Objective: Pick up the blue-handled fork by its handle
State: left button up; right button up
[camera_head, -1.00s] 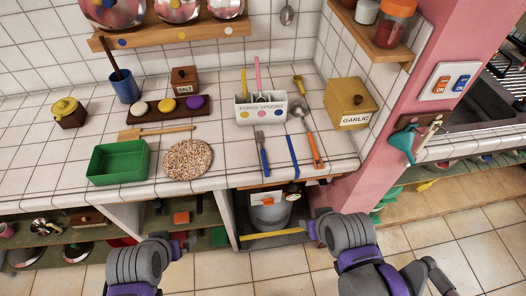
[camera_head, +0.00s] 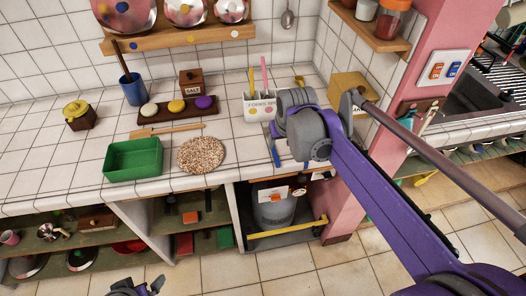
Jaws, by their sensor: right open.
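The blue-handled fork (camera_head: 276,156) lies on the white tiled counter, tines toward the wall. Its handle shows just left of my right wrist. My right gripper (camera_head: 283,122) is above the counter, at the fork's right; it is open, with its fingers largely hidden by its own wrist. I cannot tell how high it is above the fork. It touches nothing that I can make out. My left gripper (camera_head: 150,287) is at the bottom edge, low in front of the shelves, partly cut off; its jaws are unclear.
A white forks-and-spoons holder (camera_head: 256,106) stands just behind the fork. A yellow box (camera_head: 352,84) is behind my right arm. The green tray (camera_head: 133,160) and a round speckled mat (camera_head: 201,155) lie to the left. A pink pillar (camera_head: 412,85) rises at right.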

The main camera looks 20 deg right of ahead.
aim_at(276, 156)
jog(key=x, duration=0.4)
jog(key=shift+d+f, duration=0.1)
jog(key=shift+d, duration=0.1)
jog(key=x, duration=0.5)
jog(key=shift+a+f, duration=0.25)
jog(key=shift+f, duration=0.15)
jog(key=shift+s, duration=0.1)
grip_shut()
